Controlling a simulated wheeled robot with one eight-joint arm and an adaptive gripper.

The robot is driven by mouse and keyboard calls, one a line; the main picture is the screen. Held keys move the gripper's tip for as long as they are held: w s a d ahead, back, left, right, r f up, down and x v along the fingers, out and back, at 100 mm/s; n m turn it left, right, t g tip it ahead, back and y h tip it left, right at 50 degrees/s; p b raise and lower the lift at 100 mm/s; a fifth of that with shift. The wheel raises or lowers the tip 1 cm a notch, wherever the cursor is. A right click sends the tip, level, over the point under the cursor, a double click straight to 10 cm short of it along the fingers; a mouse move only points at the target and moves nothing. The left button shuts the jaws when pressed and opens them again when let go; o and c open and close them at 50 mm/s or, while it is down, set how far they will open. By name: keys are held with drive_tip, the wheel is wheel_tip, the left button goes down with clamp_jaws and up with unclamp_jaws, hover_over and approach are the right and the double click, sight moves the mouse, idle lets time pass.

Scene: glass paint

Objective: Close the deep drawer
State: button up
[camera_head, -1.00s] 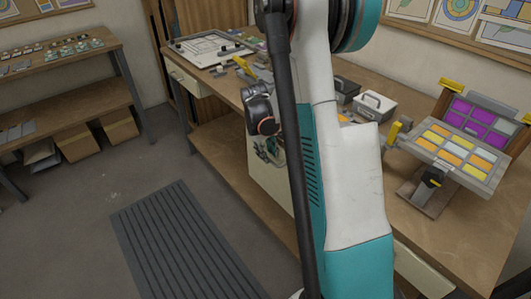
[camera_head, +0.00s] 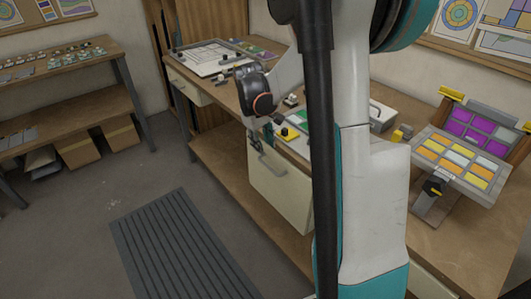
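The deep drawer (camera_head: 281,194) has a tall cream front with a grey bar handle (camera_head: 271,165), below the workbench's front edge near the middle of the view. My gripper (camera_head: 254,143) points down by the upper left of this front, left of the handle. Its fingers are small and dark, and I cannot tell whether they are apart or touch the drawer. My arm hides the drawer's right part. How far the drawer stands out from the bench is unclear.
The wooden workbench (camera_head: 448,243) carries a tilted rack of coloured glass panes (camera_head: 452,160) at right and a drawing board (camera_head: 213,57) at back left. A shallow cream drawer (camera_head: 188,87) is at its left end. A ribbed mat (camera_head: 185,245) lies on open floor.

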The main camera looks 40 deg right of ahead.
drive_tip(key=shift+a+r, duration=0.25)
drive_tip(key=shift+r, duration=1)
